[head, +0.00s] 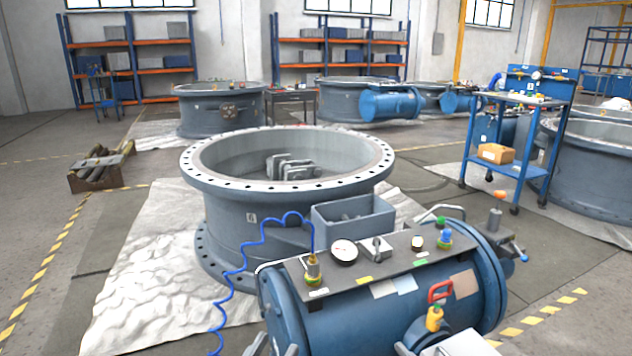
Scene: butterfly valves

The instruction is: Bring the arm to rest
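Only the tips of what looks like my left gripper (273,347) show, at the bottom edge of the head view. Two grey finger ends stand apart with a gap between them, in front of the blue tank's left end. I see nothing held between them; the rest of the gripper is cut off by the frame. The blue tank (385,322) lies across the lower front, with a dark top panel (375,258) carrying a gauge (343,252), a brass fitting and small valves. A red handle (440,291) stands at its front right.
A large grey flanged valve body (250,222) stands behind the tank on a crumpled sheet (150,275). A grey bin (353,217) sits between them. A blue hose (238,264) hangs at the left. A blue cart (518,135) stands at the right. Floor is open at far left.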

